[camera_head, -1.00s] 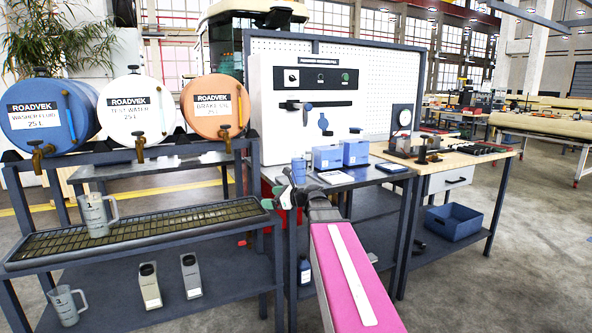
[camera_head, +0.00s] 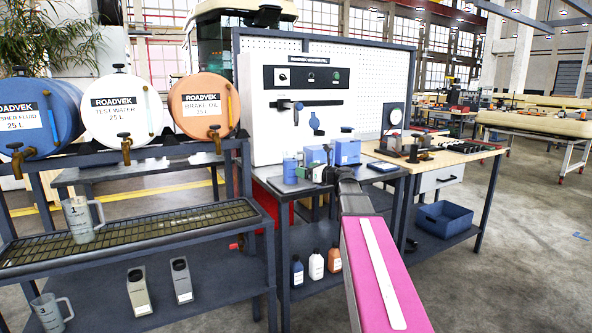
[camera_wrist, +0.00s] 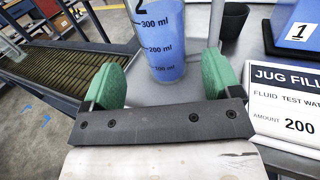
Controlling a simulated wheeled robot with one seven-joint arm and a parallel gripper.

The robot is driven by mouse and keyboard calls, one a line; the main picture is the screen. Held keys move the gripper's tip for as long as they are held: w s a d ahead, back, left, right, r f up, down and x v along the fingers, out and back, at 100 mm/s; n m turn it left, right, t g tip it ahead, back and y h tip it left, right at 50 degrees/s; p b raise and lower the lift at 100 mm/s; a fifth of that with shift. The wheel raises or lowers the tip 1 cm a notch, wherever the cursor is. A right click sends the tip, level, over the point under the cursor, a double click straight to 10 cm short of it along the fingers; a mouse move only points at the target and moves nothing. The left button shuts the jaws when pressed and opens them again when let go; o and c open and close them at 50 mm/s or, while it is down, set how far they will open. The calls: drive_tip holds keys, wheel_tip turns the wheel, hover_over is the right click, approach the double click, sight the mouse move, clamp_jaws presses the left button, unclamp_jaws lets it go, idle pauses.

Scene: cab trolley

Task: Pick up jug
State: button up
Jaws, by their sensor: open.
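A clear jug (camera_wrist: 166,42) marked 2, with millilitre lines and blue liquid or tint, stands upright ahead of my gripper in the wrist view. My gripper (camera_wrist: 160,78) is open. Its two green pads lie left and right of the jug's lower part, with gaps on both sides; whether the jug is fully between them I cannot tell. In the head view, my gripper (camera_head: 322,174) is over the dark bench top, close to a blue jug-like shape (camera_head: 290,171), which looks like the same jug. Its handle is not clear to see.
A "Jug fill" card (camera_wrist: 290,105) reading test water, 200, lies right of the jug. A dark cup (camera_wrist: 234,20) and a blue box (camera_wrist: 300,32) stand behind. Another jug (camera_head: 80,220) stands on the grated tray (camera_head: 150,236), and one (camera_head: 50,314) on the lower shelf.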

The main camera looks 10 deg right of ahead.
sight(291, 164)
drive_tip(key=x, duration=0.9)
drive_tip(key=shift+r, duration=0.15)
drive_tip(key=shift+c, duration=0.3)
drive_tip(key=c, duration=0.7)
